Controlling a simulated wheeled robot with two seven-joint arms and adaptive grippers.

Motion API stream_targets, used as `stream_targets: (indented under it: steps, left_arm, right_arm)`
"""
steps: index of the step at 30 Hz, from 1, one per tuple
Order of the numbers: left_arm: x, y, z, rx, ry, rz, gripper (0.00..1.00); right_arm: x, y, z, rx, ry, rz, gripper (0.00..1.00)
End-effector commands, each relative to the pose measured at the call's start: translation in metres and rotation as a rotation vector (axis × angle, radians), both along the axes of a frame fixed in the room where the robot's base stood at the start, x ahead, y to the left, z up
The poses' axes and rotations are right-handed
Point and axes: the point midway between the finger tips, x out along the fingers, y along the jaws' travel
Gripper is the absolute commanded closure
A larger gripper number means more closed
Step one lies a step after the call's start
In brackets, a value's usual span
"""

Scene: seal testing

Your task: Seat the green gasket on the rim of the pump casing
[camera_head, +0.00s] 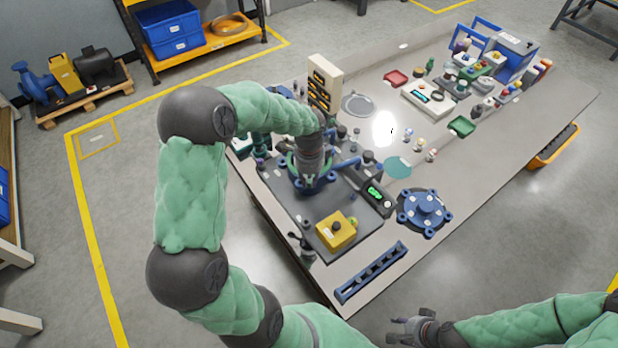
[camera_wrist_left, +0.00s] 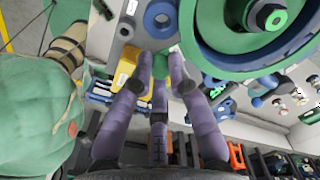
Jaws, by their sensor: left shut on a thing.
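My left gripper (camera_head: 313,178) points down over the blue pump casing (camera_head: 318,187) on the dark mat. The green gasket (camera_head: 293,163) shows as a curved edge beside the gripper, at the casing's top. In the left wrist view the gasket is a large green ring (camera_wrist_left: 196,45), cut off at the upper right. The left fingers (camera_wrist_left: 160,72) are closed on a green part at its edge. Blue casing parts show below the ring. I cannot tell whether the gasket lies flat on the rim. My right gripper (camera_head: 398,330) is open and empty, off the table's front edge.
A yellow box (camera_head: 336,232), a meter with a green display (camera_head: 375,192) and a blue slotted rail (camera_head: 371,272) lie in front. A blue bolted cover (camera_head: 424,212) and a teal disc (camera_head: 397,167) lie to the right. A beige upright panel (camera_head: 325,82) stands behind.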

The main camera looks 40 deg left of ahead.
Motion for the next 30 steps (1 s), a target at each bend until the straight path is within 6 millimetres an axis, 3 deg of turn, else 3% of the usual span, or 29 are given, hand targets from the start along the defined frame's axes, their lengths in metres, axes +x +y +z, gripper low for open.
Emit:
stream_targets:
  steps: [30]
  left_arm:
    - [-0.0001, -0.0001, -0.0086, -0.001, 0.001, 0.000, 1.00]
  right_arm:
    - [0.0000, 0.0000, -0.0045, 0.000, 0.000, 0.000, 0.60]
